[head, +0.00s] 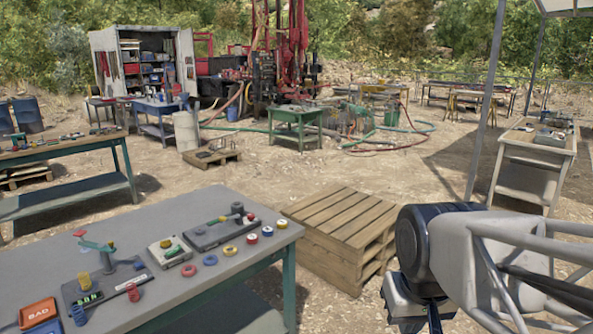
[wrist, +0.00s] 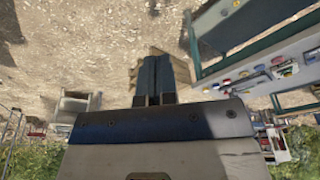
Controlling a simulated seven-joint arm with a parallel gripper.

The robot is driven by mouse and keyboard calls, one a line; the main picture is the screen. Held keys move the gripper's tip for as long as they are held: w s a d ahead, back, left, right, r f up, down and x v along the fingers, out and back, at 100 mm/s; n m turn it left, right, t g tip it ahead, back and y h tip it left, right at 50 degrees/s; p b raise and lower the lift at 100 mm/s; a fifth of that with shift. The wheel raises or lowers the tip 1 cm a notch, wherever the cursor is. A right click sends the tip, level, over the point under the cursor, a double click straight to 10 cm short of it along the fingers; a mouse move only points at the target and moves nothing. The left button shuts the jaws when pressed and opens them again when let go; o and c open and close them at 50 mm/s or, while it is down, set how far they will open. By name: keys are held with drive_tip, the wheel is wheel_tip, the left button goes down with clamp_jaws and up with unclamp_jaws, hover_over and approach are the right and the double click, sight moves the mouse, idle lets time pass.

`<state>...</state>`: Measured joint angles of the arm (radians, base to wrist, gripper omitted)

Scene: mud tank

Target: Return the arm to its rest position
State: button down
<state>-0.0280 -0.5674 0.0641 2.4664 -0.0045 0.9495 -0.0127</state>
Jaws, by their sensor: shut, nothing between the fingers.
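My gripper shows in the wrist view (wrist: 153,58), with its two dark fingers together and nothing between them. Sandy ground and part of a wooden pallet show behind the fingers there. In the head view my arm is at the lower right, beside the stacked wooden pallets (head: 345,222). The gripper's fingertips are cut off at the bottom edge of the head view. The gripper is clear of the grey worktable (head: 190,215) at the left.
The worktable holds coloured rings, small devices and an orange tray marked BAD (head: 38,312). A side table (head: 535,160) stands at the right near a canopy post (head: 487,100). A green table (head: 295,125) and red rig (head: 290,50) stand behind. Open ground lies between.

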drive_tip(key=shift+m, duration=0.3)
drive_tip(key=s+f, duration=0.1)
drive_tip(key=s, duration=0.1)
drive_tip(key=s+d+f, duration=0.1)
drive_tip(key=shift+s+d+f, duration=0.15)
drive_tip(key=shift+s+f, duration=0.05)
drive_tip(key=shift+s, duration=0.2)
